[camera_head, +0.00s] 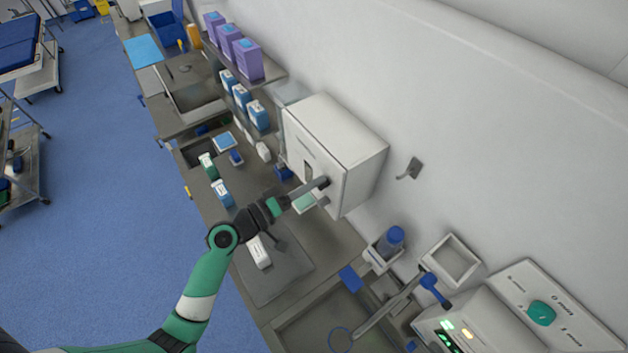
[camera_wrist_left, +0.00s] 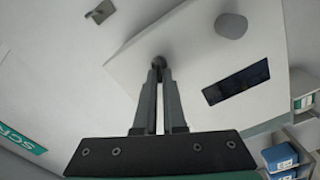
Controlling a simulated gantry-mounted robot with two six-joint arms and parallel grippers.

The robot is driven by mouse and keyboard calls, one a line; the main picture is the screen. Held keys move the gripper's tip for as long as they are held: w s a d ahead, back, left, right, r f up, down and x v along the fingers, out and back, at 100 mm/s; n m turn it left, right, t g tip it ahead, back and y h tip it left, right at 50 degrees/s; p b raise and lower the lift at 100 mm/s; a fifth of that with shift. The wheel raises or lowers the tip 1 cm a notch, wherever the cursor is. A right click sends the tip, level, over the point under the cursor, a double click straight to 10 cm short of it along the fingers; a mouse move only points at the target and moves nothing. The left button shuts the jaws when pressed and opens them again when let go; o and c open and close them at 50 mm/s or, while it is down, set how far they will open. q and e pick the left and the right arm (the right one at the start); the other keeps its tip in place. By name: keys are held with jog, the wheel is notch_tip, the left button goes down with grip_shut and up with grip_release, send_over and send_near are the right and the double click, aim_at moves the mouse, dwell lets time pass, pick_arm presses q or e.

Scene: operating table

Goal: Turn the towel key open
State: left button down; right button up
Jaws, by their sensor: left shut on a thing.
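The white towel dispenser (camera_head: 345,135) is mounted on the wall, and its front face (camera_wrist_left: 200,55) fills much of the left wrist view. My left gripper (camera_head: 318,186) reaches up to the lower part of this face. In the left wrist view, my left gripper (camera_wrist_left: 159,75) is shut on the small dark towel key (camera_wrist_left: 158,61), which sits at the face. The fingertips hide part of the key, and I cannot tell its turn angle. My right gripper is in neither view.
The dispenser face has a round grey knob (camera_wrist_left: 231,25) and a dark slot (camera_wrist_left: 236,83). A wall hook (camera_head: 410,169) is to the right. Below is a counter with bottles, boxes (camera_head: 222,193) and a sink (camera_head: 190,82). A blue-capped bottle (camera_head: 391,240) stands lower right.

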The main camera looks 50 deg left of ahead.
pick_arm(q)
jog(key=n, duration=0.2)
jog(key=n+p, duration=0.1)
jog(key=n, duration=0.2)
jog(key=shift+a+f+n, duration=0.1)
jog(key=shift+f+n, duration=0.15)
jog(key=shift+n, duration=0.05)
dwell(0.4)
jog(key=c, duration=1)
grip_release()
jog(key=shift+s, duration=0.1)
jog(key=s+a+p, duration=0.1)
jog(key=s, duration=1)
jog(key=shift+s+p, duration=0.15)
jog(key=shift+p, duration=0.15)
